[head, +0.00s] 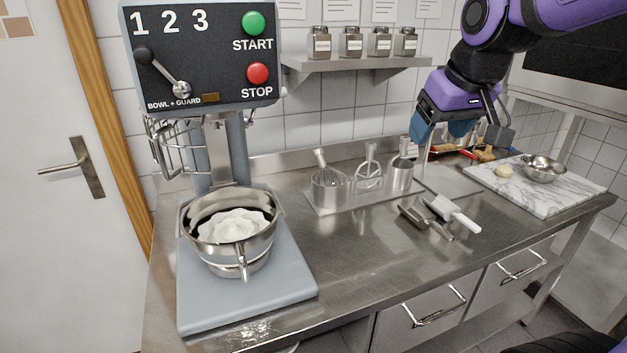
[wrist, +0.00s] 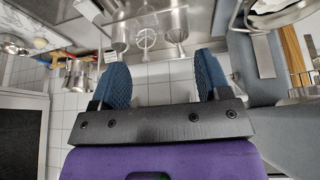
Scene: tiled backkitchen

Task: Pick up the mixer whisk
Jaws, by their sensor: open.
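Three metal mixer attachments stand in a row on a flat metal rack (head: 350,198) at the back of the counter. The left one (head: 328,186), bulbous with a slanting shaft, looks like the mixer whisk, though its wires are hard to make out. The middle one (head: 369,178) is an open frame and the right one (head: 401,176) looks solid. The row also shows in the wrist view, where the likely whisk (wrist: 176,32) is a flared shape beyond the fingers. My gripper (head: 442,131) is open and empty, above and right of the rack; its blue fingers (wrist: 162,77) show apart.
The mixer (head: 200,60) stands left, with a bowl (head: 252,243) of white dough or cream. Scoops and a white-handled scraper (head: 455,213) lie right of the rack. A marble board (head: 560,195) with a small metal bowl (head: 542,168) is far right. The front counter middle is clear.

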